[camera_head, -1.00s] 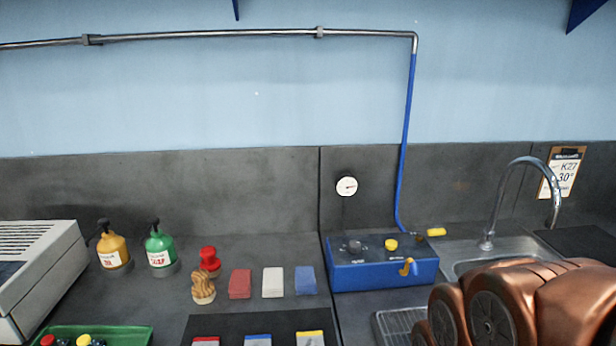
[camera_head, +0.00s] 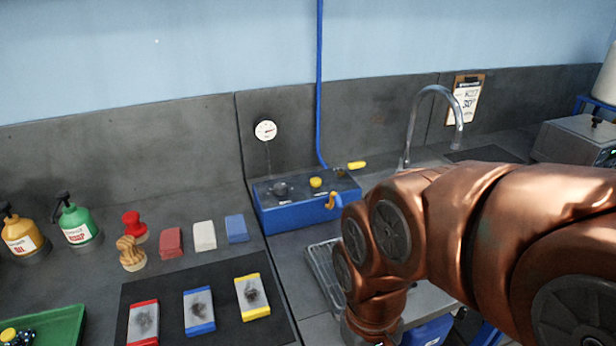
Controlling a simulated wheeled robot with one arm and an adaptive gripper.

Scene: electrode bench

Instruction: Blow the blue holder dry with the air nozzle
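The blue holder (camera_head: 199,311), a flat grey plate with blue ends, lies on the black mat (camera_head: 143,272) between a red-ended one and a yellow-ended one. Its face carries a dark smudge. A blue box (camera_head: 290,214) with knobs stands at the back, with a blue hose (camera_head: 319,85) coming down behind it. A small orange-yellow spout (camera_head: 334,200) sits at the box's front right, and a yellow piece (camera_head: 357,165) sticks out behind it. I cannot tell which is the air nozzle. My copper arm reaches down at the right; my gripper is below the picture.
The red-ended plate (camera_head: 143,322) and yellow-ended plate (camera_head: 252,296) flank the blue holder. Red, white and blue blocks (camera_head: 236,228), a wooden-handled brush (camera_head: 131,253) and two pump bottles (camera_head: 76,225) stand behind the mat. A sink tap (camera_head: 413,120) rises behind my arm.

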